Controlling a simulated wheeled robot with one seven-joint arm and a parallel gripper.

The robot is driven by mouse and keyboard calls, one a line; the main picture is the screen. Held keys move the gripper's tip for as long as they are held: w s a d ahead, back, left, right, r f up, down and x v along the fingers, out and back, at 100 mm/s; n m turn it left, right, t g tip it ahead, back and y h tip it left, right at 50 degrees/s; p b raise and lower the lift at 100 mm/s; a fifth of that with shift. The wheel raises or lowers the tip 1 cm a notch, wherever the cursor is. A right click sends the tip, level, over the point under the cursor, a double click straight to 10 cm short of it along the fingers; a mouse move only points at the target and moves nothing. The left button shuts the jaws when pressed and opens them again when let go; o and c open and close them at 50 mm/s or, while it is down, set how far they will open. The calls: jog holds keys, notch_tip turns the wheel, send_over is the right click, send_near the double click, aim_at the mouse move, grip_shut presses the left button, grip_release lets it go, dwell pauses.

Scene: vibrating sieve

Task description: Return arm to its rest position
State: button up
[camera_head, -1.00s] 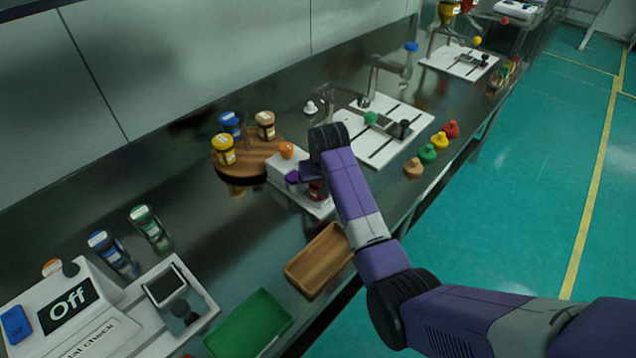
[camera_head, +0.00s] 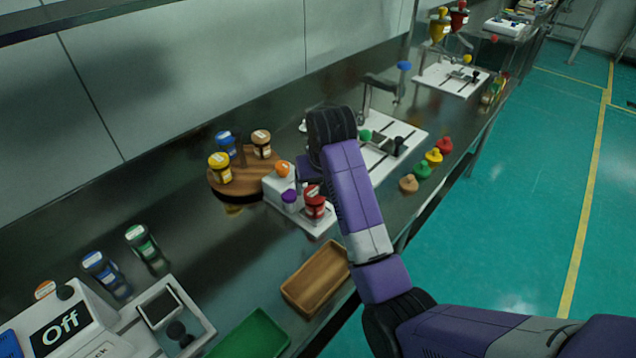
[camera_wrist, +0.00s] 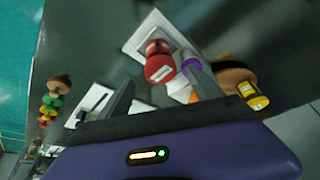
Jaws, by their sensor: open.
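My purple arm reaches over the bench in the head view, with my gripper (camera_head: 310,182) above and behind a red-capped jar (camera_head: 314,206). The jar stands upright on the white plate of a small device (camera_head: 296,212). In the wrist view my gripper (camera_wrist: 162,90) shows two grey fingers spread apart with nothing held between them. The red jar (camera_wrist: 158,64) lies beyond the fingertips, apart from them. In the head view the fingers are mostly hidden by my wrist.
A round wooden stand (camera_head: 232,186) with several jars is left of the device. A wooden tray (camera_head: 316,278) and a green tray (camera_head: 250,336) lie near the front edge. Several coloured knobs (camera_head: 426,170) line the right edge. An "Off" machine (camera_head: 62,328) stands front left.

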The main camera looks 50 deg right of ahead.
jog(key=shift+s+a+r, duration=0.1)
jog(key=shift+s+r, duration=0.1)
jog(key=shift+r, duration=0.2)
jog(key=shift+w, duration=0.1)
jog(key=w+d+r+t+h, duration=0.2)
jog(key=w+d+r+t, duration=0.15)
jog(key=w+r, duration=0.25)
jog(key=s+a+f+n+t, duration=0.1)
jog(key=s+a+n+t, duration=0.3)
jog(key=s+a+t, duration=0.95)
jog(key=s+a+g+y, duration=0.1)
jog(key=s+a, duration=0.3)
jog(key=s, duration=0.6)
jog(key=s+a+f+n+g+y, duration=0.1)
jog(key=s+a+g+y, duration=0.1)
jog(key=s, duration=0.7)
jog(key=s+a+n+g+y, duration=0.1)
jog(key=s+a+g, duration=0.2)
jog(key=s+a, duration=0.4)
jog(key=s, duration=0.3)
jog(key=shift+s+f, duration=0.3)
jog(key=shift+s, duration=0.05)
